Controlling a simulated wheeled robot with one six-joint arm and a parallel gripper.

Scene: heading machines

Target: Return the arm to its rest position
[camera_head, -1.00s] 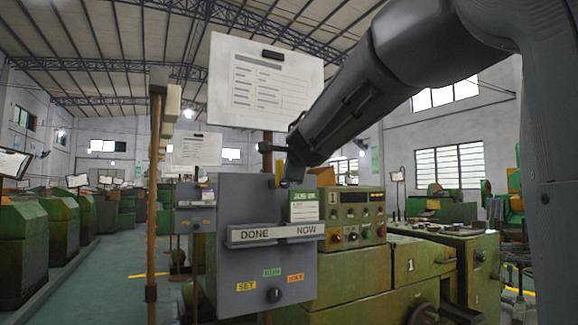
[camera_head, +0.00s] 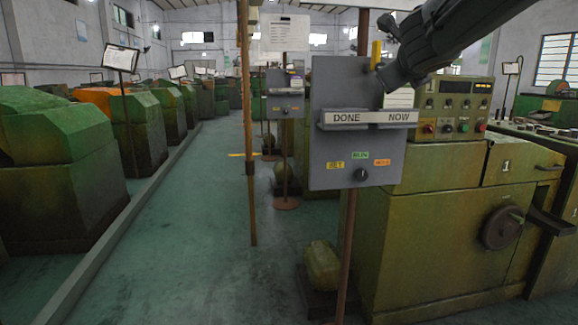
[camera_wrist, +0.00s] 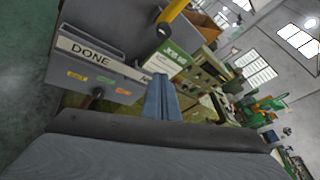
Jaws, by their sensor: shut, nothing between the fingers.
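My gripper (camera_wrist: 161,98) shows in the wrist view as two blue-grey fingers pressed together with nothing between them. In the head view my dark arm (camera_head: 440,45) reaches in from the top right, and its end is beside the upper right of a grey board (camera_head: 335,85). I cannot make out the fingers there. The board carries a strip reading DONE and NOW (camera_head: 365,118), small coloured labels and a dark knob (camera_head: 361,174). A green and white job card (camera_wrist: 170,62) is at the board's right side. The arm partly covers the card in the head view.
A green machine (camera_head: 440,220) with a control panel (camera_head: 455,107) stands right behind the board's post (camera_head: 346,240). A yellow piece (camera_head: 376,52) stands at the board's top edge. A thin brown post (camera_head: 248,150) rises left of it. The aisle floor (camera_head: 170,250) is clear.

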